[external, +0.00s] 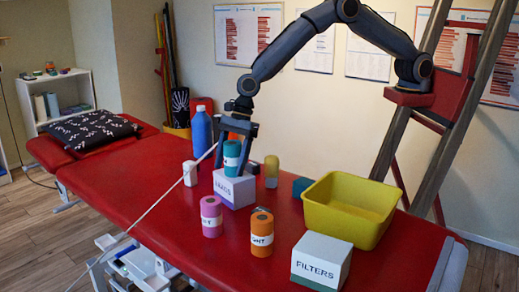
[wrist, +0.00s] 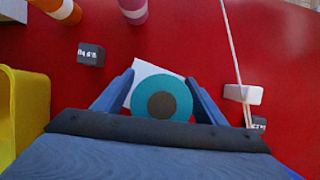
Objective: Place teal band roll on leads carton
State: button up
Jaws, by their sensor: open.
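In the wrist view the roll (wrist: 178,103) shows from above as a teal ring with a dark centre, between the two blue fingers of my gripper (wrist: 160,98). Small gaps seem to show beside it. A corner of the carton (wrist: 143,72) shows under the roll; the rest is hidden.
A pink roll (external: 211,217) and an orange roll (external: 262,235) stand in front of the carton. A yellow bin (external: 355,222) and a filters carton (external: 320,265) stand to the right. A blue bottle (external: 201,133) and a yellow-topped bottle (external: 271,172) stand behind.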

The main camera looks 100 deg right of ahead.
aim_at(235, 142)
jog(key=b+v, duration=0.2)
jog(key=v, duration=1)
jog(key=shift+r+b, duration=0.15)
jog(key=shift+b, duration=0.25)
jog(key=s+d+f+n+h, duration=0.1)
jog(key=s+d+n, duration=0.5)
jog(key=s+n, duration=0.3)
jog(key=s+d+f+n+g+h, duration=0.1)
jog(key=s+d+n, duration=0.6)
jog(key=s, duration=0.9)
jog(key=s+d+f+n+g+h, duration=0.1)
jog(key=s+d+n, duration=0.5)
jog(key=s+n, duration=0.5)
jog(key=s, duration=0.2)
jog(key=shift+s+d+f, duration=0.3)
jog(key=shift+d+f, duration=0.05)
jog(key=shift+f, duration=0.05)
